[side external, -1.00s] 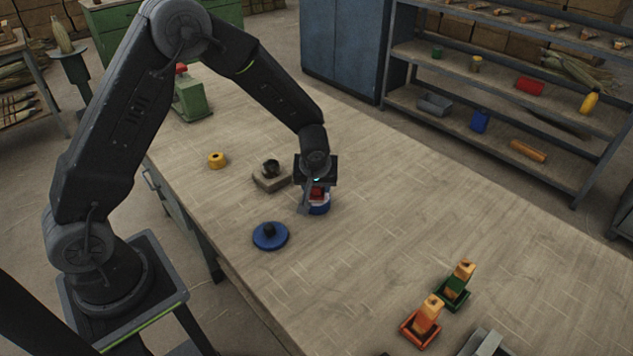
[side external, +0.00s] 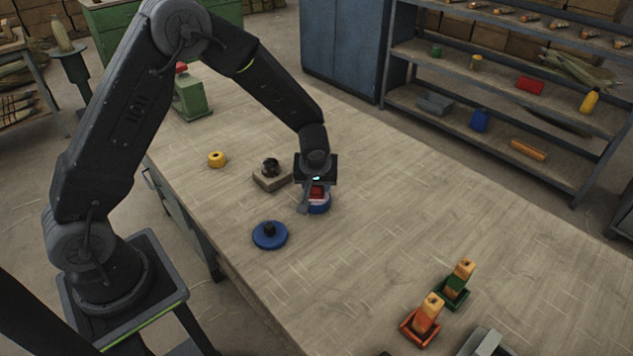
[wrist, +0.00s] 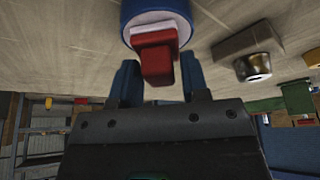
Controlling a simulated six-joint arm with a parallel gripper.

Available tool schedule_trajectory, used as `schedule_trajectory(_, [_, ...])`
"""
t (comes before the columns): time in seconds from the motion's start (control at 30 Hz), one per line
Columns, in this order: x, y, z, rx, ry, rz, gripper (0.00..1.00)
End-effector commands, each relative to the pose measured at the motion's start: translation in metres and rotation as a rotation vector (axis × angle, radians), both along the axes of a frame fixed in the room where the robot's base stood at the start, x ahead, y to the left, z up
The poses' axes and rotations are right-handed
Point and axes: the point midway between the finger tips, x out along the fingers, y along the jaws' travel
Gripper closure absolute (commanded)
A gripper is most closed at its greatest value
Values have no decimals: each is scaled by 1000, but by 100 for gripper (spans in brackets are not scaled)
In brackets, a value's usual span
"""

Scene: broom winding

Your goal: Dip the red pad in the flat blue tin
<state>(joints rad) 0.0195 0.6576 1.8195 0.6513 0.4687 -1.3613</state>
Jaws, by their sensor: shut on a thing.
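The red pad (side external: 317,191) is held in my gripper (side external: 317,193), which points down over the workbench. In the wrist view the red pad (wrist: 157,62) sits between the two blue-grey fingers (wrist: 160,82), with a pale layer at its far end. The flat blue tin (side external: 318,207) is directly below the pad, and its round blue wall also shows in the wrist view (wrist: 128,12). The pale end overlaps the tin's opening in the wrist view. I cannot tell how deep it is or whether it touches the contents.
A blue disc with a black knob (side external: 270,237) lies left of the tin. A block with a dark metal cup (side external: 271,172) stands behind it, and a yellow ring (side external: 216,159) lies further left. Orange (side external: 421,327) and green (side external: 453,292) trays hold blocks at front right. The bench between is clear.

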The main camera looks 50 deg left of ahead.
Motion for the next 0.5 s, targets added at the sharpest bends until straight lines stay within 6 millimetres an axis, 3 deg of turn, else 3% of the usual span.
schedule_trajectory(0.5, [0,0,37,0,-1,2,77])
